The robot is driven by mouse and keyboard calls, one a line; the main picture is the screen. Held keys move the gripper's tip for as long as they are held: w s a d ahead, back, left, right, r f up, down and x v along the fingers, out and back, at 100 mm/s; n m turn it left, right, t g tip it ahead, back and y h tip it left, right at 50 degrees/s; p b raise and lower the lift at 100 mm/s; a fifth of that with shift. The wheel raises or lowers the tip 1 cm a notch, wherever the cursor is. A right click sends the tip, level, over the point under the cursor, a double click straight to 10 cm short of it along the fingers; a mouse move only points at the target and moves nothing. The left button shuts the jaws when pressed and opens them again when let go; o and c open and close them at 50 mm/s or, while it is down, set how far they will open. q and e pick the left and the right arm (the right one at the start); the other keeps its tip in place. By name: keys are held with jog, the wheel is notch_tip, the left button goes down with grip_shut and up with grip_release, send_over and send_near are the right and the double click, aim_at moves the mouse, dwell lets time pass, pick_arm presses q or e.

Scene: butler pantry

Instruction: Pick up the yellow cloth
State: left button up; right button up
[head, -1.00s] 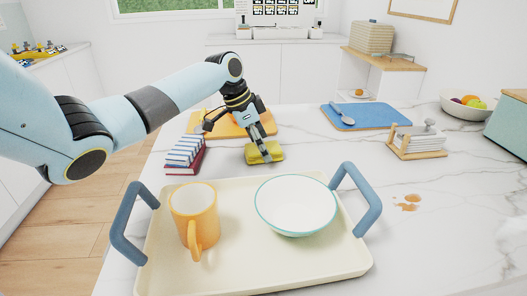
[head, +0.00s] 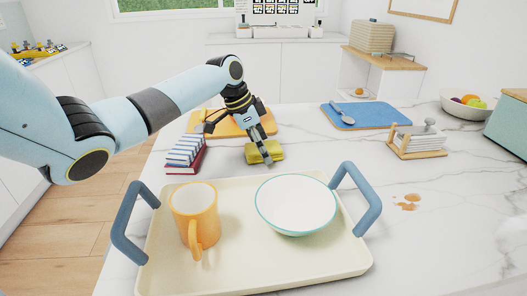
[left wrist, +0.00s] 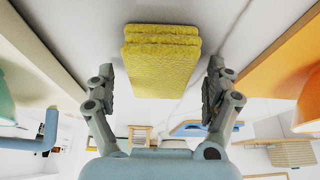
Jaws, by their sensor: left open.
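The yellow cloth (head: 265,153) is a folded, textured pad lying on the white marble counter, just beyond the tray. It also shows large in the left wrist view (left wrist: 161,60). My left gripper (head: 266,157) is at the cloth from above. In the left wrist view my left gripper (left wrist: 163,90) has its two fingers wide apart, one on each side of the cloth, with gaps between fingers and cloth. Part of the cloth is hidden behind the fingers in the head view. My right gripper is not in view.
A cream tray (head: 240,277) with blue handles holds an orange mug (head: 197,215) and a white bowl (head: 295,203). Folded striped napkins (head: 185,153) lie left of the cloth, an orange board (head: 229,126) behind it.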

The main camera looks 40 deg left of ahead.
pick_arm(q)
jog(key=c, duration=1.3)
jog(key=shift+o, duration=0.2)
jog(key=shift+r, duration=0.6)
jog(key=r, duration=0.2)
jog(key=d+r, duration=0.1)
jog(key=r, duration=0.1)
jog(key=shift+w+b, duration=0.25)
jog(key=shift+b, duration=0.05)
jog(key=w+d+r+b, duration=0.1)
jog(key=w+d+r, duration=0.2)
jog(key=d+r, duration=0.3)
jog(key=d, duration=0.3)
jog(key=shift+w+d+r, duration=0.2)
jog(key=shift+w+d, duration=0.2)
